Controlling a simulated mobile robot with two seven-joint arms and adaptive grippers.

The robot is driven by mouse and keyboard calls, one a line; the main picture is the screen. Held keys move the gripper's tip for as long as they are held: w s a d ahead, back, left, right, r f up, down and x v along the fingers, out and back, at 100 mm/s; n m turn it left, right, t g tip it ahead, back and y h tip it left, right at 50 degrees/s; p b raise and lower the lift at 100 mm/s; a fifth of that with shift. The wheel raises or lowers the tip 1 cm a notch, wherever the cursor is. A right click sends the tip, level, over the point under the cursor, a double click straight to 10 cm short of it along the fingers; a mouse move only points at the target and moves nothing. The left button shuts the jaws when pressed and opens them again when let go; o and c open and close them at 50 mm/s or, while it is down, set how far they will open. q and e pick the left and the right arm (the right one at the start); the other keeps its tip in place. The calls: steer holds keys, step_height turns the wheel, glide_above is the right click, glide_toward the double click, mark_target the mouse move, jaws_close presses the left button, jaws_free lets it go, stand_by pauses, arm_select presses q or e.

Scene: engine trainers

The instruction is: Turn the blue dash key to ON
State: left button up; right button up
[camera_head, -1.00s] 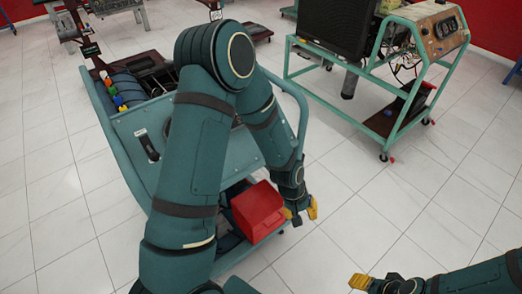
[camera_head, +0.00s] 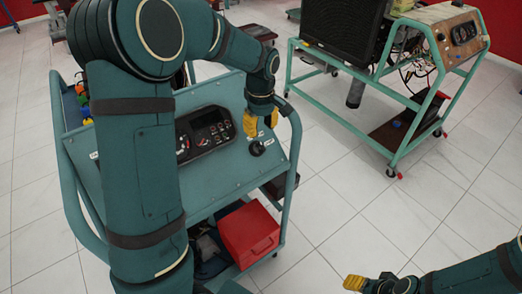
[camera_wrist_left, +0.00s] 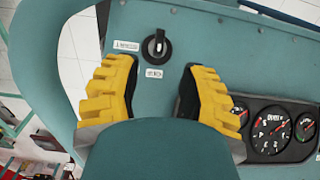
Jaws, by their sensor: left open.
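The dash key switch (camera_wrist_left: 156,46) is a round black switch with an upright grip on the blue-green dash panel (camera_head: 222,184). It also shows in the head view (camera_head: 257,148) near the panel's right end. My left gripper (camera_head: 262,122) is open and empty, just above the switch in the head view. In the left wrist view its yellow fingers (camera_wrist_left: 160,78) are spread to either side, with the switch beyond them and between their lines. It is apart from the switch. My right gripper (camera_head: 356,283) is low at the right, away from the panel; its opening is unclear.
A gauge cluster (camera_head: 204,133) sits left of the switch on the panel, partly behind my left arm. A red box (camera_head: 249,235) is on the cart's lower shelf. Another engine stand (camera_head: 395,90) is at the back right. Open tiled floor lies between.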

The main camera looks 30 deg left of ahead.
mark_target(261, 143)
arm_select(q)
step_height(261, 143, down, 9)
steer(key=shift+r+b, duration=0.1)
steer(key=shift+b, duration=0.8)
steer(key=shift+o, duration=0.2)
jaws_close()
